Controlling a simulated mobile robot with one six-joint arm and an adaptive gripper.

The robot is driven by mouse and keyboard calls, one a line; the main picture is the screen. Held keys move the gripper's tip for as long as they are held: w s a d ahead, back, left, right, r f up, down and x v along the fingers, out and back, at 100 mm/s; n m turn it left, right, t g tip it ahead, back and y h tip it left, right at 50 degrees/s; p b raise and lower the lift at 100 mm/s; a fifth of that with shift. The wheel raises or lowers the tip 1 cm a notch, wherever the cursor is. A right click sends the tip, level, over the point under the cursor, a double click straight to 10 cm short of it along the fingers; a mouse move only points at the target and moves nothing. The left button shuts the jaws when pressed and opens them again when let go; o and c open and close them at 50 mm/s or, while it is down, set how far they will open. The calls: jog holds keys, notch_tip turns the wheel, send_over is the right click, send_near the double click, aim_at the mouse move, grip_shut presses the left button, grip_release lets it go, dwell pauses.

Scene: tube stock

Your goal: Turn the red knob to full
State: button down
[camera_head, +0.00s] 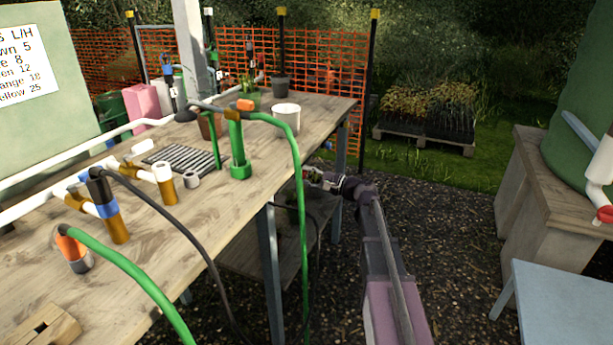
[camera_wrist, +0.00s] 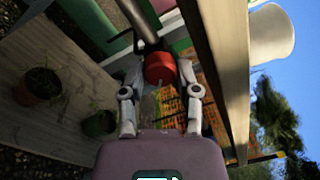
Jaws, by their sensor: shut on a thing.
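The red knob (camera_wrist: 160,68) shows in the wrist view as a short red cylinder at the end of a dark stem. My gripper (camera_wrist: 162,72) has one finger on each side of it and is shut on it. The knob sits beside the bench's wooden edge (camera_wrist: 222,60). In the head view my gripper (camera_head: 318,180) is at the far right side of the bench, just below the top.
The workbench (camera_head: 235,215) carries pipes, valves and a white pot (camera_head: 286,118). A green hose (camera_head: 301,200) hangs over its edge near my arm. Potted plants (camera_wrist: 38,86) stand on the lower shelf. A separate red-ended white fitting (camera_head: 604,214) is at far right. Gravel between is clear.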

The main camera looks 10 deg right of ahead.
jog(key=m, duration=0.6)
jog(key=shift+w+r, duration=0.1)
jog(key=shift+w, duration=0.05)
jog(key=m, duration=0.5)
jog(key=shift+m+h+p, duration=0.3)
jog(key=shift+m+p, duration=0.1)
jog(key=shift+c, duration=1.7)
grip_release()
jog(key=shift+s, duration=0.2)
